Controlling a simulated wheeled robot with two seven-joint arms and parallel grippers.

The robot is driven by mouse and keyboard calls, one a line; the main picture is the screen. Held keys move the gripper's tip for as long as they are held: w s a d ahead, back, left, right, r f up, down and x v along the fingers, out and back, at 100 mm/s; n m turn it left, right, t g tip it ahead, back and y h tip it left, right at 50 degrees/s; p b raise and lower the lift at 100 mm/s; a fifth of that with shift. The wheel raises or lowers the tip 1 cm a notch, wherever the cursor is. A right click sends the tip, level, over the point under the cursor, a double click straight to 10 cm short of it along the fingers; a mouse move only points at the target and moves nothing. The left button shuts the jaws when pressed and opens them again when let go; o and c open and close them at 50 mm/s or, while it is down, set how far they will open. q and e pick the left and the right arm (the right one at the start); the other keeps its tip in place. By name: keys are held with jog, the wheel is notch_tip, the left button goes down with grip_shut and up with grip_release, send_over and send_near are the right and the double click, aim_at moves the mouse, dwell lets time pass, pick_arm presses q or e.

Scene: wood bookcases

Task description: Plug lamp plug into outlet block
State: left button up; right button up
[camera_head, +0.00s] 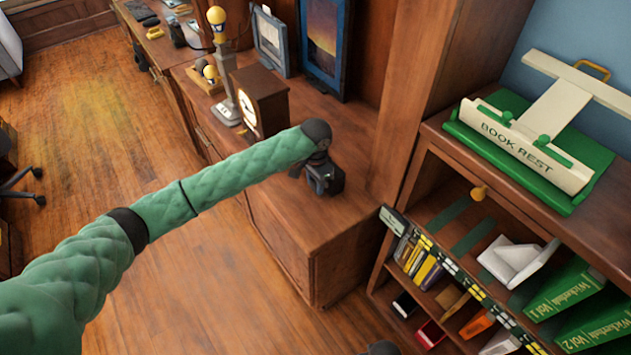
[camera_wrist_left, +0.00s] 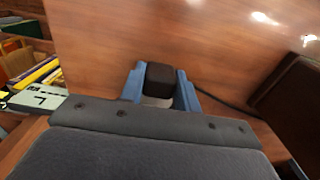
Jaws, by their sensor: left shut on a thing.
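My left gripper (camera_head: 325,180) is low over the right part of the wooden cabinet top, near the tall bookcase side. In the left wrist view, its blue fingers are shut on a black plug (camera_wrist_left: 160,77), one finger on each side. A dark cable (camera_wrist_left: 222,102) runs from beside the plug to the right. A pale patch shows under the plug between the fingers; I cannot tell what it is. A grey lamp (camera_head: 222,58) with a yellow bulb stands upright farther back on the cabinet. I cannot pick out the outlet block; my gripper may hide it.
A wooden clock (camera_head: 262,98) stands between the lamp and my gripper. Framed pictures (camera_head: 325,42) lean at the back. The tall bookcase side (camera_head: 418,75) is close on the right. A green book rest (camera_head: 535,145) sits on the lower bookcase. Bare cabinet top lies in front.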

pick_arm(q)
jog(key=shift+p, duration=1.1)
dwell(1.3)
jog(key=shift+w+d, duration=0.35)
jog(key=shift+d, duration=0.1)
dwell(0.6)
jog(key=o, duration=1.1)
notch_tip(320, 180, up, 6)
jog(key=shift+r+b, duration=0.2)
jog(key=shift+b, duration=0.8)
jog(key=shift+r, duration=0.7)
